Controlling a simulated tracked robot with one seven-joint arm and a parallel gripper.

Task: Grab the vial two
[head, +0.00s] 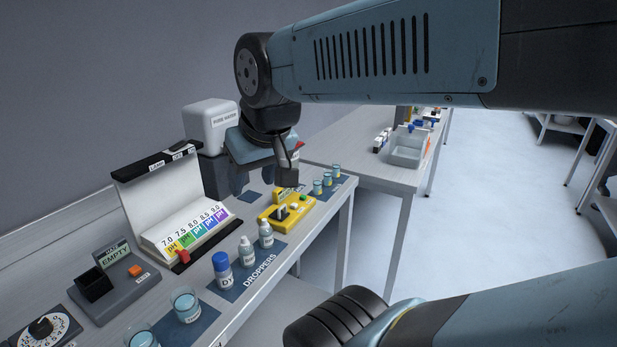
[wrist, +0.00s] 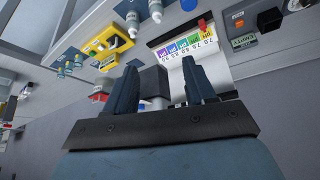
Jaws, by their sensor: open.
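Three small vials with blue liquid stand in a row on a dark mat in the head view: a near one (head: 318,187), a middle one (head: 327,179) and a far one (head: 336,171). Their labels are too small to read, so I cannot tell which is vial two. In the wrist view the small vials (wrist: 70,66) show at the left, outside the fingers. My gripper (head: 265,182) is open and empty above the bench, left of the vials. In the wrist view its two fingers (wrist: 160,75) point up the picture with a gap between them.
A yellow device (head: 287,212) sits just left of the vials. The pure water dispenser (head: 211,125) stands behind my gripper. White dropper bottles (head: 247,252), a blue-capped bottle (head: 222,270) and a pH chart stand (head: 160,205) are nearer. Another table (head: 375,165) holds a tray.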

